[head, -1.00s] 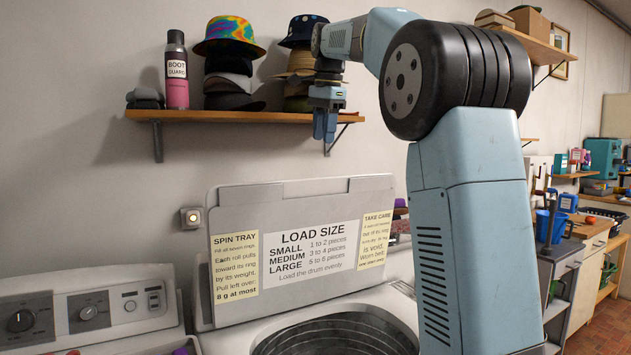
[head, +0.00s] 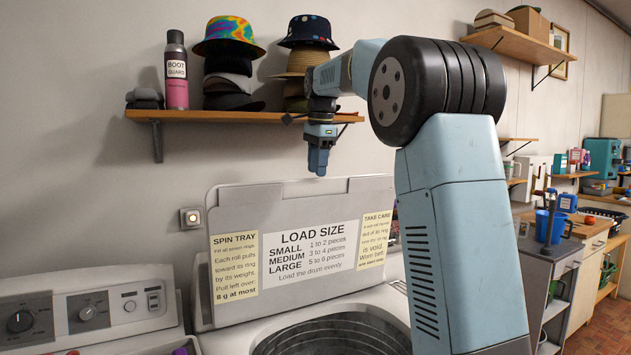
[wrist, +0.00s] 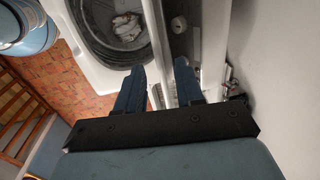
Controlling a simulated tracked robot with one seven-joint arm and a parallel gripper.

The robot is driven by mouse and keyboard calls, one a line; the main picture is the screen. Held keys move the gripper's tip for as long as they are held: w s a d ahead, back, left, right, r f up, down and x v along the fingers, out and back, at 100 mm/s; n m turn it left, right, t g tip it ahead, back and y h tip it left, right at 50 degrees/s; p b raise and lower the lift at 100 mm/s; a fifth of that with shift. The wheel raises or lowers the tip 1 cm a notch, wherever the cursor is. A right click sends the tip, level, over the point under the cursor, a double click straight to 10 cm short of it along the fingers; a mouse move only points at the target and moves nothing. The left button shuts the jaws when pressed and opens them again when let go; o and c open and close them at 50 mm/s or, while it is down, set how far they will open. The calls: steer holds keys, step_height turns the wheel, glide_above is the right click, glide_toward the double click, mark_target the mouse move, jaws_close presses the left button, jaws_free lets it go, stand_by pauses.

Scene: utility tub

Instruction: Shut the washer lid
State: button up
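The washer lid (head: 225,290) is a grey panel standing open, tilted slightly back, with a load-size label and two yellow notes on its inner face. The washer (head: 230,335) is below it, its round drum opening uncovered. In the wrist view the drum (wrist: 98,45) shows at upper left with pale cloth inside, and the lid (wrist: 158,40) shows nearly edge-on as a pale strip. My gripper (head: 319,172) points down just above the lid's top edge, holding nothing. In the wrist view my gripper (wrist: 158,66) has its fingers apart. Contact with the lid is not visible.
A wall shelf (head: 215,115) with hats (head: 229,35) and a spray can (head: 176,75) is close behind my gripper. A control panel (head: 85,310) is at lower left. A wall button (head: 190,217) sits left of the lid. A workbench (head: 575,245) stands at right.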

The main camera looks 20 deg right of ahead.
mark_target(316, 179)
steer(key=shift+w+f, duration=0.15)
steer(key=shift+f, duration=0.95)
steer(key=shift+w+f, duration=0.1)
steer(key=shift+f, duration=0.95)
steer(key=shift+c, duration=0.5)
jaws_close()
